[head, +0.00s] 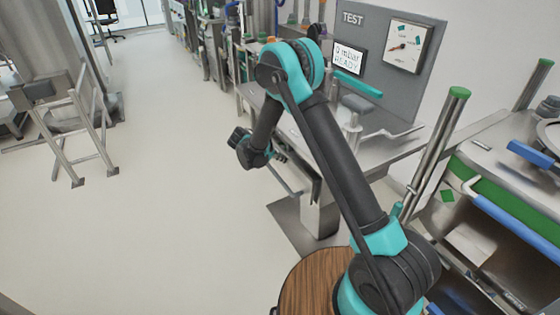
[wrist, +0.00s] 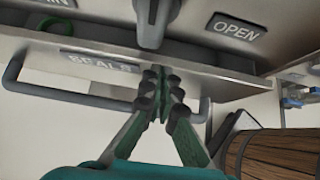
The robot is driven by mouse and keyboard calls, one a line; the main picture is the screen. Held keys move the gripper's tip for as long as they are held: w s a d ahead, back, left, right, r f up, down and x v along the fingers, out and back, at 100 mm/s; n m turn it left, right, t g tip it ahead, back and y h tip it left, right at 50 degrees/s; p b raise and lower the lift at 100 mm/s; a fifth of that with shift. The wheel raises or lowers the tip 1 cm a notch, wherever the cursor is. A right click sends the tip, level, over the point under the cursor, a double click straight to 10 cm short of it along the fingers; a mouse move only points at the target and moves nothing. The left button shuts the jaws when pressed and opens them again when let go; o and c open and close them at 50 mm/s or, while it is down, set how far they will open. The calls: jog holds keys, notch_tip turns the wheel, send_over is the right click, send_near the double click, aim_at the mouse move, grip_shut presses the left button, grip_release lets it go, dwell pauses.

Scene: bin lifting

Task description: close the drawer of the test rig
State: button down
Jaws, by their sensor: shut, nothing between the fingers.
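The test rig (head: 385,60) stands to the right of centre in the head view, with a TEST panel. Its drawer shows in the wrist view as a pale front (wrist: 215,85) labelled SEALS, standing out from the rig with a dark gap behind its top edge. A grey bar handle (wrist: 60,92) runs along the drawer front. My gripper (wrist: 160,72) is shut and empty, its fingertips at the drawer front beside the SEALS label, overlapping the handle's line. Whether they touch is unclear. In the head view my gripper (head: 250,150) is left of the rig, and my arm hides part of the drawer.
A green ring (wrist: 55,2) shows at the top left of the wrist view. A lever (wrist: 152,18) and an OPEN label (wrist: 237,32) are above the drawer. A metal frame (head: 75,120) stands at the left. The floor between is clear. A green-trimmed bench (head: 500,190) is at the right.

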jog(key=shift+w+d+r, duration=0.1)
jog(key=shift+w+d, duration=0.65)
jog(key=shift+d, duration=0.3)
jog(key=shift+a, duration=0.1)
